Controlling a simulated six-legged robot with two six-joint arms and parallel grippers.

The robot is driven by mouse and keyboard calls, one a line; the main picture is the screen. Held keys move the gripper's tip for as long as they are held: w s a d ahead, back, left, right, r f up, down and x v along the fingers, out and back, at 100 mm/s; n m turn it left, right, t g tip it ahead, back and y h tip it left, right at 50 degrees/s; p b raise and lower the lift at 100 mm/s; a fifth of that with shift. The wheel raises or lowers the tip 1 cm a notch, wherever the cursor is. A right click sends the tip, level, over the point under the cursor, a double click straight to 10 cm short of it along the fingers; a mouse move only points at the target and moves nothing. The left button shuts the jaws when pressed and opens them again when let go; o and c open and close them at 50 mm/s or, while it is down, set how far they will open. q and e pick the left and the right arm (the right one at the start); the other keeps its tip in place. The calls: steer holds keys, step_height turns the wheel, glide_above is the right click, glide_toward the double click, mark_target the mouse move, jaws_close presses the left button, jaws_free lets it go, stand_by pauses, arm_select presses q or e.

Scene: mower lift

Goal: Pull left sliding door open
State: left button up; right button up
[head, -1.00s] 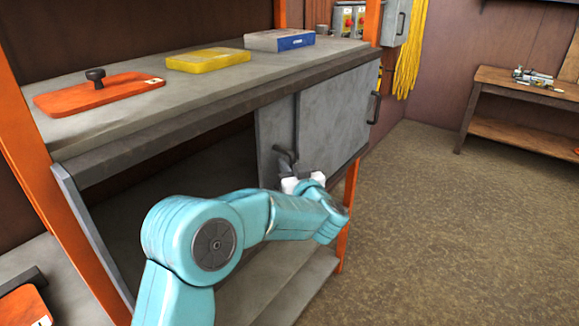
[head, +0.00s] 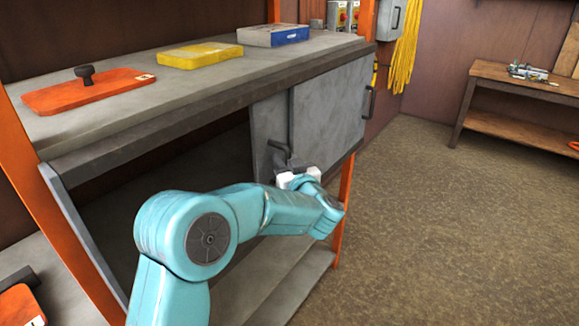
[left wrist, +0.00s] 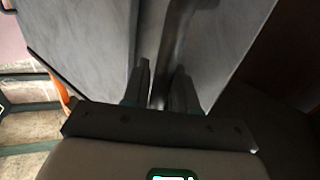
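The left sliding door (head: 267,126) is a grey panel at the cabinet's right half. Most of it lies behind the right door (head: 329,108), and only a narrow strip shows. The left part of the cabinet is an open, dark gap. My left gripper (head: 287,168) is at the left door's dark bar handle (head: 276,147). In the left wrist view, the handle (left wrist: 169,50) runs between the two fingers of my left gripper (left wrist: 160,82), which sit close on either side of it. Their contact faces are partly hidden. My right gripper is out of view.
The cabinet top (head: 150,105) holds an orange plate (head: 60,97) with a black knob, a yellow box (head: 200,57) and a blue-grey box (head: 273,36). Orange posts frame the cabinet. A wooden bench (head: 520,85) stands at the right. The floor (head: 450,220) between is clear.

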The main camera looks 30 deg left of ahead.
arm_select(q)
steer(key=shift+s+d+f, duration=0.1)
steer(key=shift+s+d, duration=0.1)
steer(key=shift+d, duration=0.15)
steer(key=b+v, duration=0.3)
steer(key=v, duration=1.2)
steer(key=shift+s, duration=0.3)
steer(key=shift+d, duration=0.1)
